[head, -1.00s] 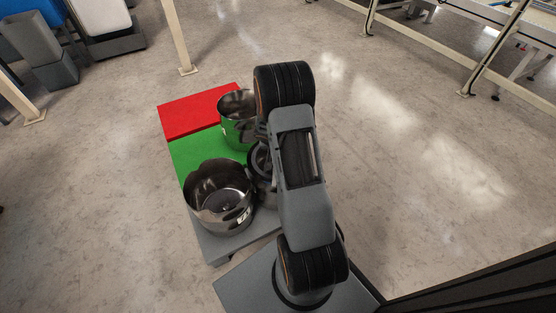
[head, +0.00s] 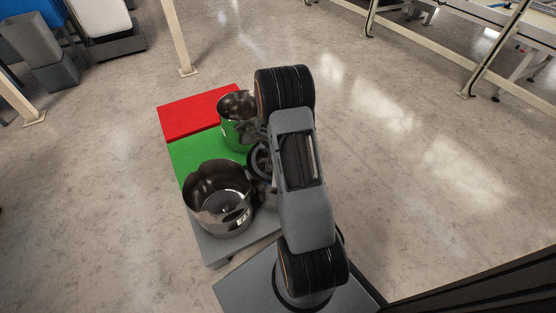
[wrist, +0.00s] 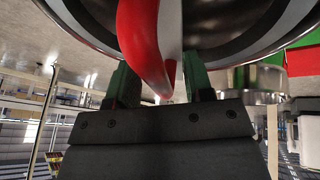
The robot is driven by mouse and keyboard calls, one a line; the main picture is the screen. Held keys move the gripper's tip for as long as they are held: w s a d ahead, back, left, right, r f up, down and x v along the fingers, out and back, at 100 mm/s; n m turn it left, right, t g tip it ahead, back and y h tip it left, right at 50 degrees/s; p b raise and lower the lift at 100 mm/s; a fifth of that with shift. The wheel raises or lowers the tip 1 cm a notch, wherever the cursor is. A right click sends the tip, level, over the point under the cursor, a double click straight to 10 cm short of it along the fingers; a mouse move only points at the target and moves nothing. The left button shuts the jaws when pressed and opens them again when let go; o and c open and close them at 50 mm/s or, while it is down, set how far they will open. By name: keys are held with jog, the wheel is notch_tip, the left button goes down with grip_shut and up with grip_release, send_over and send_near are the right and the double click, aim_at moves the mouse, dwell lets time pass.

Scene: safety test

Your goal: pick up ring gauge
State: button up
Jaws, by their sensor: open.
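In the wrist view my gripper (wrist: 158,76) is open, with its two green fingers apart. A curved red band with a pale strip along it (wrist: 140,32) runs down between the fingers. Behind it is a large round, dark-and-silver ringed surface (wrist: 245,40), cut off by the top edge. I cannot tell whether either is the ring gauge. In the head view my gripper is mostly hidden by my arm, beside a tall metal pot with a green side (head: 232,130). A wider shiny metal pot (head: 215,205) stands nearer. No ring gauge can be clearly made out there.
The pots stand on a low platform with a red section (head: 190,113), a green section (head: 190,152) and a grey section (head: 222,248). A beige post (head: 178,38) stands behind. Grey bins (head: 35,45) are at upper left. Open floor lies to the right.

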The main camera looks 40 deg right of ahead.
jog(key=shift+f+b, duration=0.15)
jog(key=shift+b, duration=0.15)
jog(key=shift+c, duration=0.2)
grip_shut()
dwell(0.5)
dwell(1.0)
